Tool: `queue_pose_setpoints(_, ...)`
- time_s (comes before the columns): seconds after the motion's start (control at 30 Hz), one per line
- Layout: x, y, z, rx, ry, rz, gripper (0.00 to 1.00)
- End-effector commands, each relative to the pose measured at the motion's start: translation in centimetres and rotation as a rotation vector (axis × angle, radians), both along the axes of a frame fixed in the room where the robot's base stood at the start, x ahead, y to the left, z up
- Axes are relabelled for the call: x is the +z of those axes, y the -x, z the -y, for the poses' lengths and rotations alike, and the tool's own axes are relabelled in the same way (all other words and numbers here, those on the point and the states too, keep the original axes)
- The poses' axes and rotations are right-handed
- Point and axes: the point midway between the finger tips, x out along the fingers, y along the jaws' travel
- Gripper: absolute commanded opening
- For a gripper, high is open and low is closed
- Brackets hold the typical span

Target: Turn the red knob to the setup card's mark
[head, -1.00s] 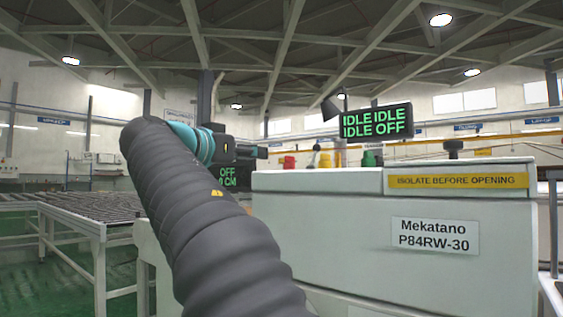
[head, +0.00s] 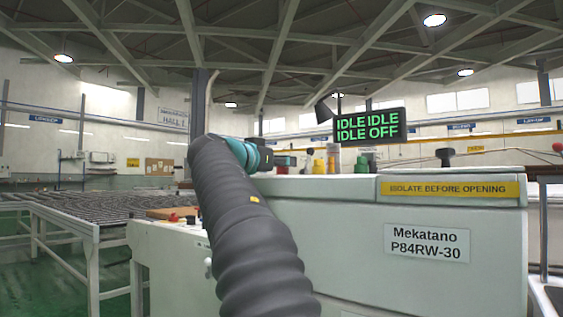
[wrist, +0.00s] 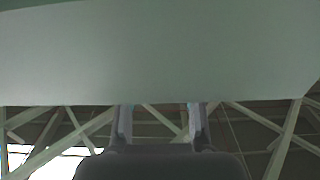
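A small red knob-like part (head: 173,217) shows at the left end of the pale machine (head: 420,285) in the head view, beside a brown surface. Another red item (head: 286,160) stands on the machine's top, just past my gripper (head: 272,158). I cannot tell which of them is the task's knob. No setup card can be made out. My gripper is raised near the machine's top left, its tip small and dark there. In the wrist view my gripper (wrist: 160,112) has its two fingers apart with nothing between them.
A pale flat surface (wrist: 160,50) fills the top of the wrist view, with roof beams below it. A green-lit display (head: 368,126) stands over the machine, with yellow and green items near it. A roller conveyor (head: 90,212) runs along the left, above green floor.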

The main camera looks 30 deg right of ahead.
Motion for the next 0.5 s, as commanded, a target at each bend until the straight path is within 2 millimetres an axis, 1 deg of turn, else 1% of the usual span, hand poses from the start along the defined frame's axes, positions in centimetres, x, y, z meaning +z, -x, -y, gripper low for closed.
queue_pose_setpoints(0.17,-0.02,-0.02,0.02,0.0,0.0,0.0,0.35)
queue_pose_setpoints(0.2,-0.02,-0.01,0.01,0.0,0.0,0.0,0.33)
queue_pose_setpoints(0.27,-0.02,-0.01,0.01,0.0,0.0,0.0,0.18)
queue_pose_setpoints(0.3,-0.02,-0.01,0.01,0.0,0.0,0.0,0.08)
queue_pose_setpoints(0.33,-0.02,-0.01,0.01,0.0,0.0,0.0,0.0)
queue_pose_setpoints(0.5,-0.02,-0.01,0.0,0.0,0.0,0.0,0.0)
